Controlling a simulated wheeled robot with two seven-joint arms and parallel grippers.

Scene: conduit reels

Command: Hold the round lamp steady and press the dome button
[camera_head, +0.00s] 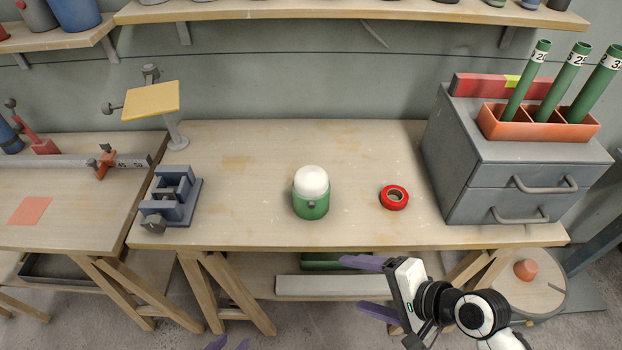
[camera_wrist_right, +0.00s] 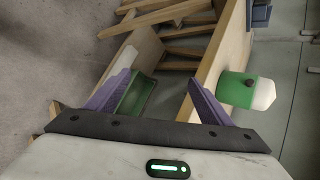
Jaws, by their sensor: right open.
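The round lamp (camera_head: 311,203) stands upright on the middle workbench, with a green base and a white dome top (camera_head: 311,181). A small dark knob (camera_head: 311,205) sits on the front of its green body. The lamp also lies at the right of the right wrist view (camera_wrist_right: 236,88), outside the fingers. My right gripper (camera_head: 362,287) is open and empty in front of the bench edge, lower right of the lamp. Its fingers (camera_wrist_right: 158,98) are wide apart.
A red tape roll (camera_head: 395,197) lies right of the lamp. A blue-grey vise (camera_head: 172,198) is at the bench's left end, and a grey drawer cabinet (camera_head: 520,180) at its right end. The bench's front edge (camera_head: 350,244) lies between my grippers and the lamp.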

